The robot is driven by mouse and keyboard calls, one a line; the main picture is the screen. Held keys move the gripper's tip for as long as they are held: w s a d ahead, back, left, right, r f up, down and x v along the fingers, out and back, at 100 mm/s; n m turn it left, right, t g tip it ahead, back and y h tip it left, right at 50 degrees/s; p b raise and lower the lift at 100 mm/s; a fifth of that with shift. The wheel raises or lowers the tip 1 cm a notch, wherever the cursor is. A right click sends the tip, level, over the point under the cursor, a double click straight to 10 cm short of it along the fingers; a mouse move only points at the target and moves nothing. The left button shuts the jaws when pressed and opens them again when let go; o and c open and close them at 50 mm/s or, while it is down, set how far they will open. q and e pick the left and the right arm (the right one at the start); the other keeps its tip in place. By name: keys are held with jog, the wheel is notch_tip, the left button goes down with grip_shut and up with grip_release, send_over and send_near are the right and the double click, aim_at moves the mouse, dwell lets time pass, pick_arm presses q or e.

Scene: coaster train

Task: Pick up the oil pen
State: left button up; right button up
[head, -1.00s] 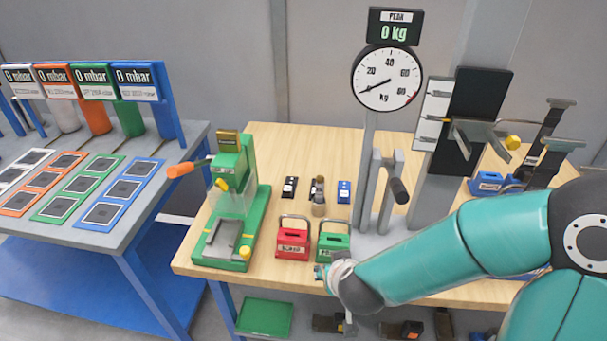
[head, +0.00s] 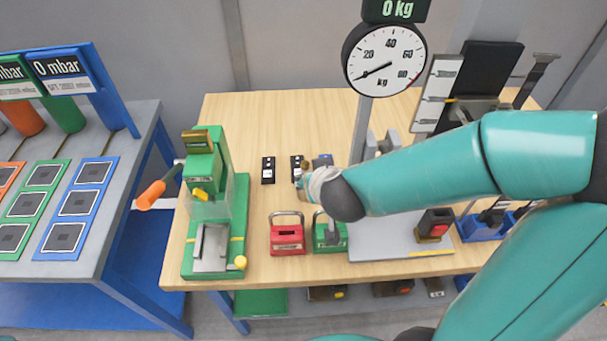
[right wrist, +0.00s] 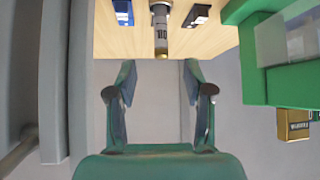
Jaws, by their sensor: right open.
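The likely oil pen (right wrist: 161,30) is a short cylinder with a dark printed band and a brass-coloured tip, at the top middle of the right wrist view. In the head view it is mostly hidden behind my right gripper (head: 318,185), which is small and partly covered by its own wrist. In the right wrist view my right gripper (right wrist: 159,75) is open and empty. Its two fingers are spread either side of the pen's line, and the pen lies beyond the fingertips, apart from them. My left gripper is not in view.
A black block (head: 268,170) and a blue block (head: 322,160) flank the pen. A red weight (head: 287,238) and a green weight (head: 330,232) with handles stand in front. A green press (head: 205,215) is left; a dial scale (head: 384,60) is right. The wooden table's back is clear.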

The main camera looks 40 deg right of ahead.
aim_at(305, 170)
jog(key=shift+w+r+b+x, duration=0.1)
jog(key=shift+b+x, duration=0.45)
jog(key=shift+x, duration=1.45)
jog(key=shift+w+r+b+x, duration=0.15)
jog(key=shift+b+x, duration=0.4)
jog(key=shift+x, duration=1.5)
jog(key=shift+w+r+b+x, duration=0.1)
jog(key=shift+b+x, duration=0.45)
jog(key=shift+x, duration=1.45)
grip_shut()
